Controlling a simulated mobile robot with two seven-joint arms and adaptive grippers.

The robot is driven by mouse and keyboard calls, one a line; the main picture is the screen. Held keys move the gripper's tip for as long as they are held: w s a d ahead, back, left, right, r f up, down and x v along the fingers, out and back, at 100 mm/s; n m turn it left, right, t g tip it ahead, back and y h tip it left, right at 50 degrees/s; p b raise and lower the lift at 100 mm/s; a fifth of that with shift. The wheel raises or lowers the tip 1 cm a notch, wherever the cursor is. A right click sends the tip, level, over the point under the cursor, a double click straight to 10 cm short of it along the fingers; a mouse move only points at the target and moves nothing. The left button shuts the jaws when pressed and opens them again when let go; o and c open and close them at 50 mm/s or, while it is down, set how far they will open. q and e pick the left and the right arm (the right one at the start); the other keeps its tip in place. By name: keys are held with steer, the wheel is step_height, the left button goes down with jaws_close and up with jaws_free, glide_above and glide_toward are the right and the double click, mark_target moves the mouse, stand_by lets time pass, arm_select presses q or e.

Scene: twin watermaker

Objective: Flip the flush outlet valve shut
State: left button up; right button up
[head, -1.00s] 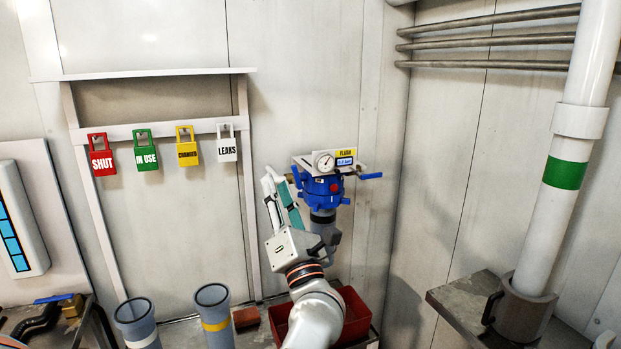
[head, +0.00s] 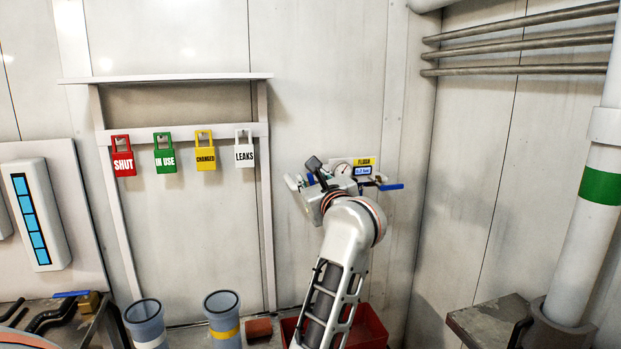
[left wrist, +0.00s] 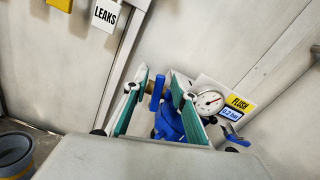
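The flush station has a yellow FLUSH label (head: 364,161), a round gauge (head: 342,168) and a small blue display (head: 363,171). In the left wrist view, a blue valve lever (left wrist: 157,92) stands upright on a brass fitting, beside the blue housing (left wrist: 171,123). A second blue lever (head: 392,187) sticks out at the station's right; it also shows in the wrist view (left wrist: 236,138). My left gripper (left wrist: 160,79) is open, with teal-padded fingers on either side of the upright lever and visible gaps. In the head view, my arm hides most of the housing. My right gripper is out of view.
Red, green, yellow and white tags (head: 204,155) hang on a rail left of the station. Below are two grey cups (head: 222,305), a red-brown block (head: 258,328) and a red bin (head: 372,328). A white pipe (head: 586,220) stands at right.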

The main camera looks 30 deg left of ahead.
arm_select(q)
steer(key=shift+w+a, duration=0.45)
steer(key=shift+a, duration=0.1)
